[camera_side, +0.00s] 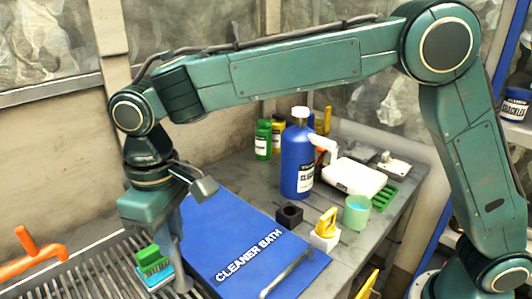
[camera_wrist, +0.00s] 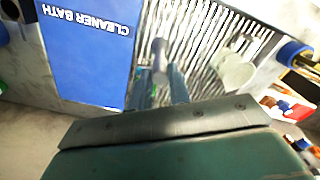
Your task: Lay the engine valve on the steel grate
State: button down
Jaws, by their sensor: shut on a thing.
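My gripper (camera_side: 176,256) points down over the grate, at the left edge of the blue cleaner bath lid. It is shut on the engine valve (camera_side: 181,282), a slim grey metal piece that shows below the fingers. In the wrist view the valve (camera_wrist: 160,55) sits between the two fingertips (camera_wrist: 161,88), with grate bars behind it. The steel grate (camera_side: 84,273) is a set of parallel bars at the lower left; it also shows in the wrist view (camera_wrist: 197,35). I cannot tell whether the valve touches the bars.
A green and teal block (camera_side: 152,264) is close beside my gripper. An orange handle (camera_side: 33,248) is at the left. The blue lid (camera_side: 235,235) has a metal handle. A blue bottle (camera_side: 298,160) and smaller items stand on the bench.

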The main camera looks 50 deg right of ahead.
aim_at(182, 279)
jog(key=shift+f, duration=5.6)
jog(key=c, duration=0.7)
grip_release()
jog(key=shift+o, duration=0.2)
jog(key=shift+r, duration=0.2)
jog(key=shift+r, duration=3.35)
